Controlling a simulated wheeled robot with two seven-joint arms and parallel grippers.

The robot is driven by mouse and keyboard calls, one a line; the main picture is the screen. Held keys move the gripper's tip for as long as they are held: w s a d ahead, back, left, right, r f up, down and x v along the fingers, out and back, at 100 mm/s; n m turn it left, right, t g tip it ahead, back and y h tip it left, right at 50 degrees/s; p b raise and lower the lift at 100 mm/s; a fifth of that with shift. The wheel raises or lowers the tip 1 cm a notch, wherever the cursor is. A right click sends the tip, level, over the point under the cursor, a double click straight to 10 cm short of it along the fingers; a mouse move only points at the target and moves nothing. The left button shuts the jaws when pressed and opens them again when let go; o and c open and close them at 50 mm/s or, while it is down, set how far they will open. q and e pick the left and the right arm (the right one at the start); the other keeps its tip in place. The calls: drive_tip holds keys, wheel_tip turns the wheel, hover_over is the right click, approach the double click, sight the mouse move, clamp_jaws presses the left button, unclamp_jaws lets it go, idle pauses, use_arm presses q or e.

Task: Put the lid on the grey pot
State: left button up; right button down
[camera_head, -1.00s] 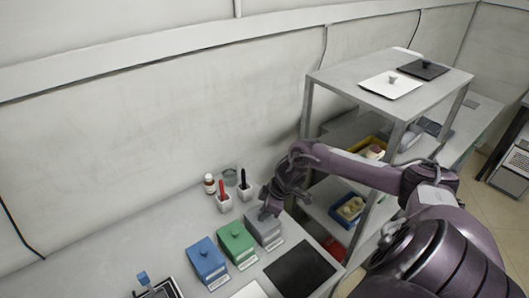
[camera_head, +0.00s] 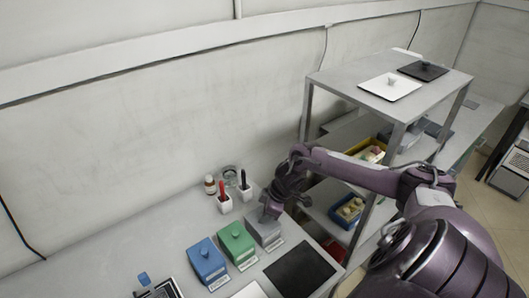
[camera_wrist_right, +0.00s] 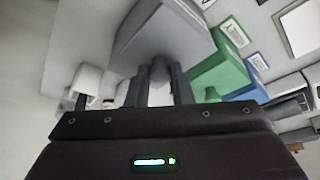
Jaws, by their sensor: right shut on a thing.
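The grey pot (camera_head: 266,234) is a box-shaped container on the bench, at the right end of a row with a green pot (camera_head: 237,242) and a blue pot (camera_head: 208,262). My right gripper (camera_head: 271,209) is directly over it, pointing down. In the right wrist view the fingers (camera_wrist_right: 160,78) are closed around a small knob on the grey lid (camera_wrist_right: 163,38). The lid is over the pot. The fingers hide part of the knob, and I cannot tell whether the lid is fully seated. My left gripper is not in view.
Behind the pots stand white cups with a red-handled (camera_head: 222,188) and a dark-handled tool (camera_head: 243,180), a small bottle (camera_head: 210,184) and a glass jar. A dark mat (camera_head: 300,270) lies in front. A metal rack (camera_head: 400,100) with bins rises close on the right.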

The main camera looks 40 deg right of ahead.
drive_tip(key=c, duration=1.2)
unclamp_jaws()
drive_tip(key=shift+o, duration=0.5)
drive_tip(key=o, duration=0.4)
wheel_tip(320, 180, up, 7)
drive_tip(key=p, duration=0.7)
